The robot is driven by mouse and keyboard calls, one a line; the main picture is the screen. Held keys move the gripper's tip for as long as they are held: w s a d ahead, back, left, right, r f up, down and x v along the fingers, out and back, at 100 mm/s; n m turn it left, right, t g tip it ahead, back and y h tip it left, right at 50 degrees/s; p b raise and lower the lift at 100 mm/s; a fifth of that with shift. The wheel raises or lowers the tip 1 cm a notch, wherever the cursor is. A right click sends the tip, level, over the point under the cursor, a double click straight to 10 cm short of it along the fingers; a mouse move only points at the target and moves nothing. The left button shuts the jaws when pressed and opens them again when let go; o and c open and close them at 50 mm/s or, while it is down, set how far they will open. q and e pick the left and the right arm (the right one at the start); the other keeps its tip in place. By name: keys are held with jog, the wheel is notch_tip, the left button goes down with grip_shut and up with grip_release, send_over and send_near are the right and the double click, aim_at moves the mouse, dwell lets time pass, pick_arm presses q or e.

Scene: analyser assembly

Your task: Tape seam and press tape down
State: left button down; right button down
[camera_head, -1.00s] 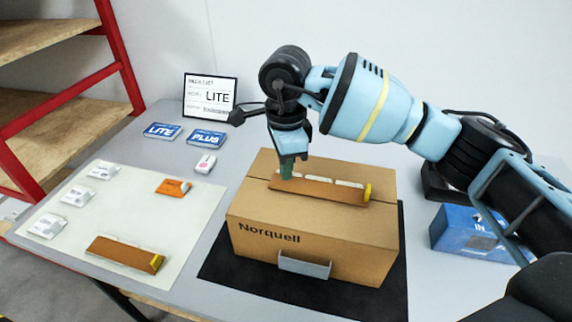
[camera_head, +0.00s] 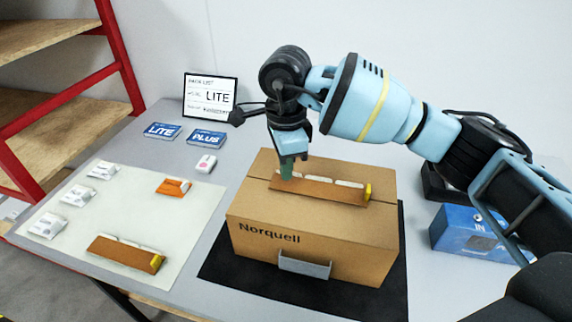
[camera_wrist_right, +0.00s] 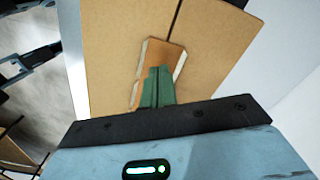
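A closed cardboard box (camera_head: 315,244) marked "Norquell" stands on a black mat. A brown tape strip (camera_head: 325,190) with white pieces along its far edge and a yellow right end lies along the box-top seam; it also shows in the right wrist view (camera_wrist_right: 158,55). My right gripper (camera_head: 287,175) points down at the strip's left end. In the right wrist view its green fingertips (camera_wrist_right: 157,80) are together over the strip, with no clear gap. Whether they pinch the strip's end or only touch it is hard to tell. My left gripper is not seen.
A second strip (camera_head: 125,253) lies on the white mat (camera_head: 178,235) at left, with white packets (camera_head: 78,195) and an orange packet (camera_head: 173,187). LITE (camera_head: 162,131) and PLUS (camera_head: 207,139) cards lie behind. A blue box (camera_head: 470,233) stands at right.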

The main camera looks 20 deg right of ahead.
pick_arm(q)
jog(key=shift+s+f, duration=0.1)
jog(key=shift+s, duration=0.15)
pick_arm(e)
jog(key=shift+f, duration=0.2)
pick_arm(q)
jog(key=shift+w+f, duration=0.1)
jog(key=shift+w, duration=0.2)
pick_arm(e)
jog(key=shift+f, duration=0.35)
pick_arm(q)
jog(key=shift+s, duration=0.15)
pick_arm(e)
jog(key=shift+f, duration=0.15)
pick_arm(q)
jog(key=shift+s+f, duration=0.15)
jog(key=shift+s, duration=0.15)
pick_arm(e)
jog(key=shift+f, duration=0.1)
